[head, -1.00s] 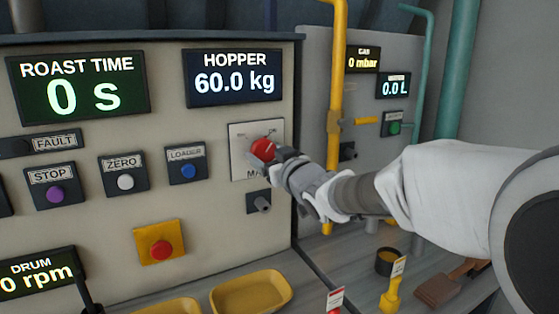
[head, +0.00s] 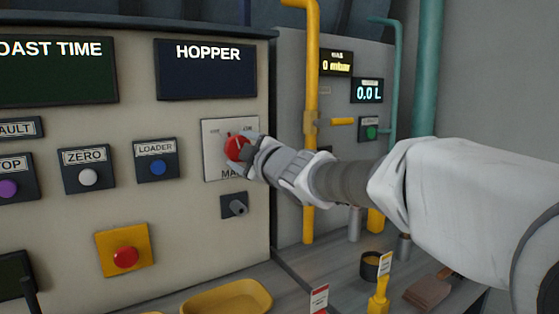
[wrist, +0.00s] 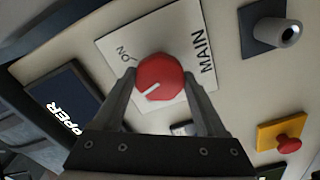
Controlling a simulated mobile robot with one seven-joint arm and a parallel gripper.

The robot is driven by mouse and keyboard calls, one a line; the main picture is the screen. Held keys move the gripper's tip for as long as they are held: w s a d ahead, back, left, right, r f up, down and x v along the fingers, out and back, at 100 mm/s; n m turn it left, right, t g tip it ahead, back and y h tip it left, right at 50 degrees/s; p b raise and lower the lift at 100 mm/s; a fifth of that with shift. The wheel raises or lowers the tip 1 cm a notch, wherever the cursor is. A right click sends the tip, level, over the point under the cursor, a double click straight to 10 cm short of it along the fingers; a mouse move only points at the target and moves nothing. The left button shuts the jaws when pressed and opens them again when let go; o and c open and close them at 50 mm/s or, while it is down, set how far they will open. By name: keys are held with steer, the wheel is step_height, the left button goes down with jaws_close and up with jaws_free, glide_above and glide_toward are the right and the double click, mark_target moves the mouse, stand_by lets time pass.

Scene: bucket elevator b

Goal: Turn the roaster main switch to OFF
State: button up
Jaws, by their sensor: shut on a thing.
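The main switch is a red knob (head: 236,147) on a white plate (head: 215,168) marked MAIN on the beige panel. In the head view, my gripper (head: 246,150) reaches it from the right. In the wrist view, the red knob (wrist: 160,78) sits between the two fingers of my gripper (wrist: 160,92), which is shut on it. The knob's white mark points to the lower left there, away from the ON label (wrist: 128,53) and toward the side where a finger hides the plate. In the head view, OFF is at the plate's upper left.
The HOPPER display (head: 206,70) and the ROAST TIME display (head: 55,72) show titles without readings. A grey lever knob (head: 236,207) is just below the switch. A red button on a yellow base (head: 124,257) is lower left. A yellow pipe (head: 311,130) stands to the right.

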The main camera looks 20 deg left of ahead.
steer(key=n+b, duration=0.2)
steer(key=n, duration=0.3)
steer(key=shift+n+b, duration=0.3)
stand_by(0.4)
steer(key=o, duration=1.3)
steer(key=p+v, duration=0.2)
steer(key=v, duration=1.5)
steer(key=shift+s+d, duration=0.1)
steer(key=shift+d, duration=0.1)
